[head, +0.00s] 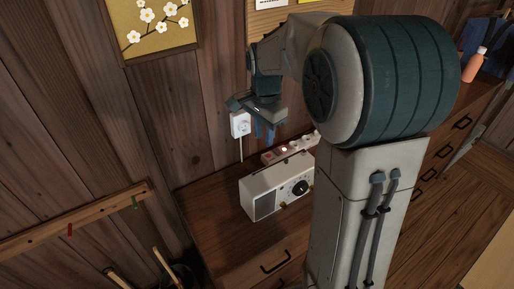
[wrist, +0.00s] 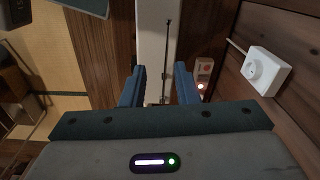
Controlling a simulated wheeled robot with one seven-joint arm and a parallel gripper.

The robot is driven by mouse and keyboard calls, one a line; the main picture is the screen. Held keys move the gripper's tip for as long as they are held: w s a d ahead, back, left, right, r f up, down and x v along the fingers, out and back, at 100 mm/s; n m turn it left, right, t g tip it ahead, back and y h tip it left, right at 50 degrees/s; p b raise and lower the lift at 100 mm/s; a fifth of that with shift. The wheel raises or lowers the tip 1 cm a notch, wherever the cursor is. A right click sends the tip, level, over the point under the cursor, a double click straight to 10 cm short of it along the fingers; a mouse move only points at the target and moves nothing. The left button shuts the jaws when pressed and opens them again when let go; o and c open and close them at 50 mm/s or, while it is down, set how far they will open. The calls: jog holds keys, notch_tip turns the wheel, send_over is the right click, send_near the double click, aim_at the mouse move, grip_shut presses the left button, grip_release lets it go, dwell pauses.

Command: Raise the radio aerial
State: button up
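My gripper (head: 265,131) is above the radio, near the wall. In the wrist view my gripper (wrist: 160,68) is open, its two blue fingers either side of the aerial's line with nothing between them held. The contact or height gap cannot be told.
A power strip (head: 283,152) with a lit red switch lies behind the radio. A white wall socket (head: 240,124) with a cable is close to my gripper. An orange bottle (head: 474,66) stands farther right on the cabinet. The cabinet top (head: 208,200) left of the radio is bare.

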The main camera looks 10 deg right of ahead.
aim_at(280, 162)
jog(key=shift+m, duration=0.8)
jog(key=f, duration=0.4)
jog(key=w+f+p, duration=0.1)
jog(key=f, duration=0.4)
jog(key=w+f, duration=0.1)
jog(key=f, duration=0.4)
jog(key=shift+w+d+f, duration=0.1)
jog(key=shift+d, duration=0.1)
grip_shut()
